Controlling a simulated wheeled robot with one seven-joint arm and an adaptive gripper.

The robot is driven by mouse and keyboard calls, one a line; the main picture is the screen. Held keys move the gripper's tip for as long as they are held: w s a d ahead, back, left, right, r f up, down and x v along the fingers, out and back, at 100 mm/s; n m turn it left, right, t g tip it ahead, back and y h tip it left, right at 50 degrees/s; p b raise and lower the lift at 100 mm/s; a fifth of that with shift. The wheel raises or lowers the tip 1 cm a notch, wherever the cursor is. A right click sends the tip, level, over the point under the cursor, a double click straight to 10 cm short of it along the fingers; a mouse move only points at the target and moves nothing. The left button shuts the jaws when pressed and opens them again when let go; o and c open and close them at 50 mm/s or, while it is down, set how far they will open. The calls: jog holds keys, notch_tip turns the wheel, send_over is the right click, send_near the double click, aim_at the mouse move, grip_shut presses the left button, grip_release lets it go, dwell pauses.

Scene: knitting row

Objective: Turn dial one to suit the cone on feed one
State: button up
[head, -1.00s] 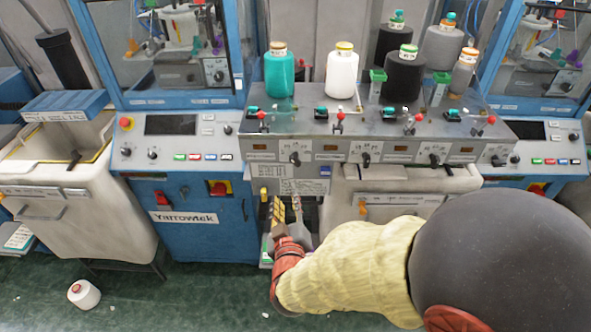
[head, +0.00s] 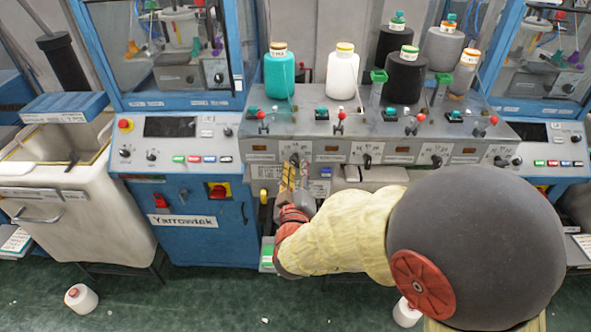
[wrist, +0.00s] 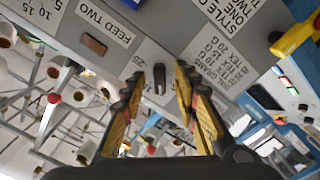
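Dial one (head: 294,160) is the leftmost dark knob on the grey panel front. In the wrist view the knob (wrist: 158,79) lies between my fingertips, with printed numbers around it; 25 is legible. I cannot tell its exact setting. My gripper (head: 290,177) is open just below and in front of the dial; its yellow fingers (wrist: 160,85) stand either side of the knob with gaps showing. The leftmost cone, on feed one, is teal (head: 279,78) with a pale, orange-banded top.
A "FEED TWO" label (wrist: 103,22) sits beside the dial. More dials (head: 366,159) and red-tipped levers (head: 340,117) line the panel. White (head: 342,75) and black (head: 405,78) cones stand above. A yellow handle (wrist: 297,35) projects nearby. A loose cone (head: 81,298) lies on the floor.

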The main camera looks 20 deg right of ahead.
jog(key=shift+c, duration=1.4)
grip_shut()
